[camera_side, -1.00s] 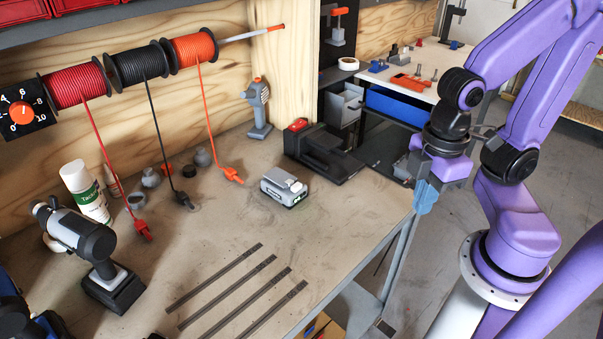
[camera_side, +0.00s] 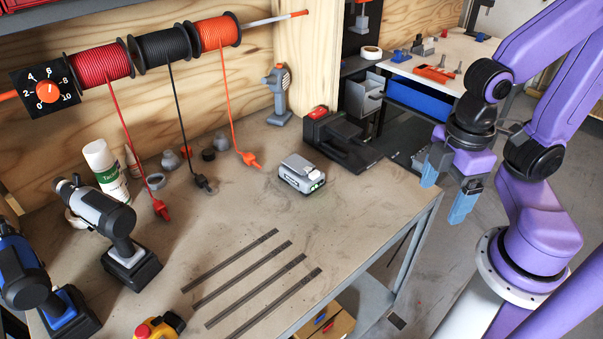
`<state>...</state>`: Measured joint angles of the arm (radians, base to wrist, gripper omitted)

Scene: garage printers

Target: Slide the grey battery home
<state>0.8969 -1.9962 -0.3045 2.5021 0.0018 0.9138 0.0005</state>
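The grey battery (camera_side: 302,174) lies on the workbench right of centre, a light grey block with a dark lower part and small green lights on its right end. Behind it and a little to the right is a black dock-like unit (camera_side: 345,146) with a red part on top; the battery stands apart from it. My gripper (camera_side: 447,190), with two blue fingertips, hangs off the bench's right edge, well to the right of the battery. Its fingers are apart with nothing between them.
Several dark strips (camera_side: 250,270) lie on the front of the bench (camera_side: 215,238). Cordless drills (camera_side: 105,225) stand at the left, and a red-and-yellow button (camera_side: 158,327) at the front. Wire spools (camera_side: 165,48) hang behind with leads reaching the bench.

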